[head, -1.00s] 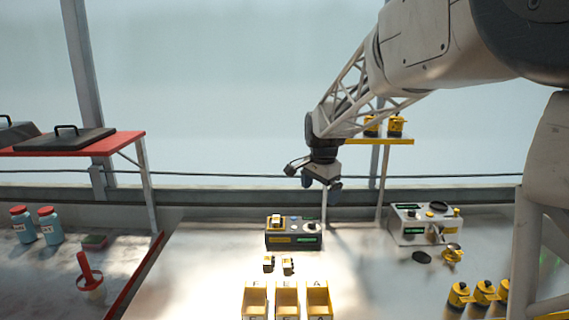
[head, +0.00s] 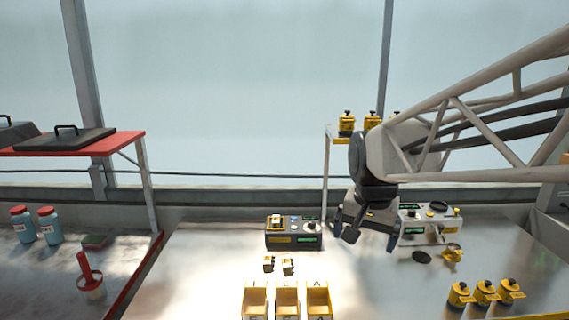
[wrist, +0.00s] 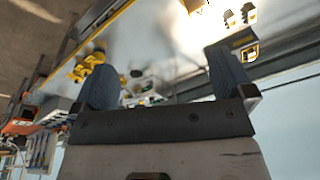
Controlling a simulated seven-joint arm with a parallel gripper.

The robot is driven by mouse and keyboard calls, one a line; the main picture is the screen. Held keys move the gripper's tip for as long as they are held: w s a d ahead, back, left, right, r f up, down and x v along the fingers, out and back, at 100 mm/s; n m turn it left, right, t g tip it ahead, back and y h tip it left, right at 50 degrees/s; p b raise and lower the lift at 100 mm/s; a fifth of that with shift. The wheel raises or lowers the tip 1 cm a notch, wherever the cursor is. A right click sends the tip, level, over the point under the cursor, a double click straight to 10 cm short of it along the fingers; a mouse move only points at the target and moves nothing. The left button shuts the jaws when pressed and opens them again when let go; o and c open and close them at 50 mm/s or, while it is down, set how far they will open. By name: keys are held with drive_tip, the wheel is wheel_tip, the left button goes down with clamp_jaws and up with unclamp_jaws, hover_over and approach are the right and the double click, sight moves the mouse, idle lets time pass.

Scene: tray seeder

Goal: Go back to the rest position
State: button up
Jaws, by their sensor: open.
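My gripper (head: 345,229) hangs in the air above the back of the table, between a grey-and-yellow device on its left and a white device on its right. Its fingers point down and to the left in the head view. In the wrist view its two blue-grey fingers (wrist: 168,80) stand wide apart with nothing between them. My gripper and arm partly cover the left side of the white device (head: 413,238). The rest position itself is not marked in the views.
The grey-and-yellow device (head: 293,240) stands at the back of the table (head: 200,270). Three open yellow bins (head: 287,315) are at the front, with two small pieces (head: 288,267) behind them. Several yellow canisters (head: 485,292) stand at right. A yellow shelf (head: 332,131) rises behind my arm.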

drive_tip(key=s+d+f+n, duration=0.1)
drive_tip(key=s+f+n, duration=0.1)
drive_tip(key=s, duration=0.7)
drive_tip(key=s+d+f+n, duration=0.1)
drive_tip(key=s+f, duration=0.3)
drive_tip(key=s, duration=0.5)
drive_tip(key=shift+s+d+n+t, duration=0.25)
drive_tip(key=shift+s+n+t, duration=0.05)
drive_tip(key=shift+n, duration=0.4)
idle(0.9)
